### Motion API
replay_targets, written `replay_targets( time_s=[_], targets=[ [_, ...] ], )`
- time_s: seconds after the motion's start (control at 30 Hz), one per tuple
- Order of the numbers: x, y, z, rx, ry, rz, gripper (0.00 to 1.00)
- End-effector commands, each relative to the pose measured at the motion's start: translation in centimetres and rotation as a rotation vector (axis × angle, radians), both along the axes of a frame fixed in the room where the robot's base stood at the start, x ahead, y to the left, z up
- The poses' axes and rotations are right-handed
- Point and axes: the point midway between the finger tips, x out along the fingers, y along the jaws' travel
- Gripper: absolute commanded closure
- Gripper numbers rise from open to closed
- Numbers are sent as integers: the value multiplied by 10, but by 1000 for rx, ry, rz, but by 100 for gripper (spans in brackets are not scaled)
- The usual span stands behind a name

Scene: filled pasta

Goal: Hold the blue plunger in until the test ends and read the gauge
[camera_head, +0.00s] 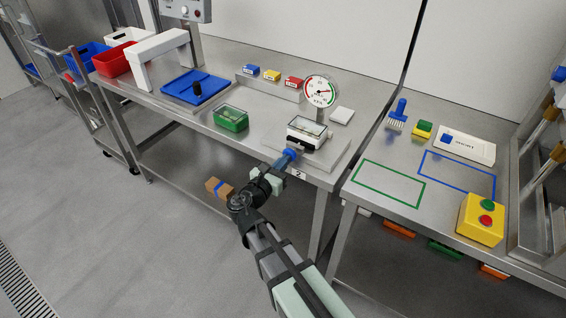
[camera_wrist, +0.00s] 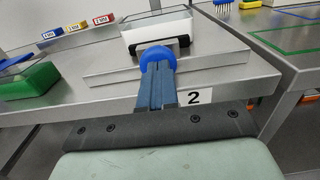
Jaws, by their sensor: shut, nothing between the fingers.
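The blue plunger (camera_head: 291,153) is a round knob on the front of a small white test unit (camera_head: 307,132) on a steel plate. The plunger also shows in the wrist view (camera_wrist: 157,56), in front of the unit's dark bar. My gripper (camera_head: 284,161) is shut and empty, its fingers side by side. In the wrist view the fingertips (camera_wrist: 156,75) meet the plunger's front; I cannot tell how far in it is. The round gauge (camera_head: 321,91) stands behind the unit, with a white face and green and red arcs. Its needle is too small to read.
A green tub (camera_head: 231,119) stands left of the unit. Blue, yellow and red blocks (camera_head: 272,76) line a ledge behind. A bench label "2" (camera_wrist: 194,97) is on the front edge. A yellow button box (camera_head: 481,220) stands on the right bench, with outlined areas beside it.

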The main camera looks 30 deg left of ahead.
Motion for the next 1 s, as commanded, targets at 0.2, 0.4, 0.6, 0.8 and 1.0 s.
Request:
replay_targets(
  time_s=[0.2, 0.4, 0.6, 0.8, 1.0],
  targets=[
    [8, 4, 3, 0, -10, -2, 100],
    [8, 4, 3, -1, -10, -2, 100],
    [4, 4, 3, -1, -10, -1, 100],
    [-22, 2, 3, 0, -7, 3, 100],
    [-59, 1, 2, 1, -4, 4, 100]
  ],
)
